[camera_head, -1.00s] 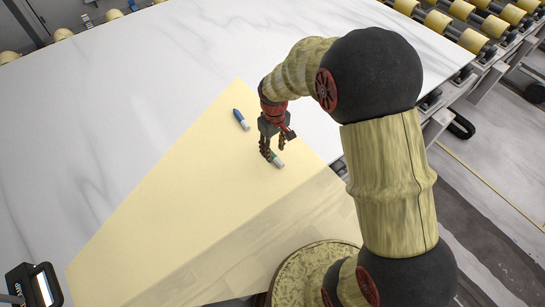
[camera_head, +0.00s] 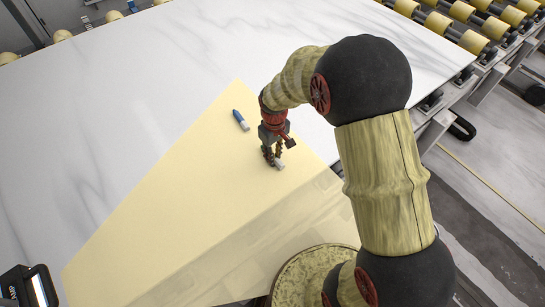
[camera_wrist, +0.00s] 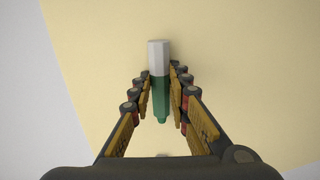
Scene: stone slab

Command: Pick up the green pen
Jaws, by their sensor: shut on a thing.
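The green pen (camera_wrist: 160,95) lies between the two fingers of my gripper (camera_wrist: 160,82) in the wrist view, its grey-white end pointing up in the picture. In the head view the pale end of the green pen (camera_head: 279,164) shows just below my gripper (camera_head: 273,157), and the fingers hide most of the rest. The fingers are shut on the pen's middle. The pen is at or just above the yellow surface; I cannot tell whether it touches.
A blue pen (camera_head: 240,119) with a pale end lies to the upper left of my gripper. The yellow area (camera_head: 170,210) covers part of the white marble slab (camera_head: 110,110). Rollers (camera_head: 470,40) stand beyond the slab at the upper right.

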